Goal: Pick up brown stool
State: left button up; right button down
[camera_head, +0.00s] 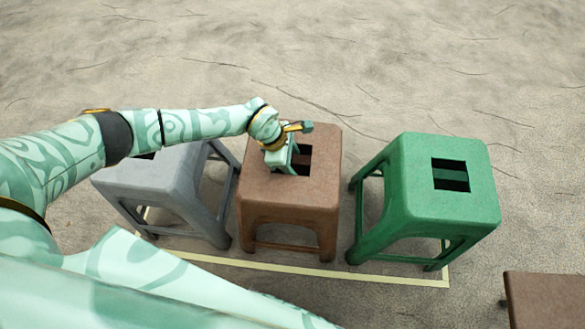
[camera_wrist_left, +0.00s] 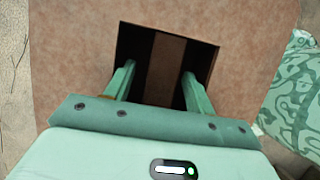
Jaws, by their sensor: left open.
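The brown stool (camera_head: 290,205) stands upright in the middle of the head view, between a grey stool and a green stool. Its square seat has a square opening split by a centre bar. My left gripper (camera_head: 296,165) is over the seat at this opening. In the left wrist view the brown seat (camera_wrist_left: 80,60) fills most of the picture. There my left gripper (camera_wrist_left: 160,85) is open, with one finger on each side of the centre bar (camera_wrist_left: 165,70). The fingertips overlap the opening; how deep they reach is hard to tell. My right gripper is not in view.
The grey stool (camera_head: 160,180) stands close on the left, partly hidden by my left arm. The green stool (camera_head: 425,185) stands on the right. Pale yellow tape (camera_head: 300,271) marks the floor around them. Another brown surface (camera_head: 545,300) shows at bottom right. The far floor is clear.

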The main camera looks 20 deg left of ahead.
pick_arm(q)
jog(key=shift+f, duration=0.25)
dwell(0.3)
grip_shut()
jog(key=shift+r, duration=0.1)
dwell(1.2)
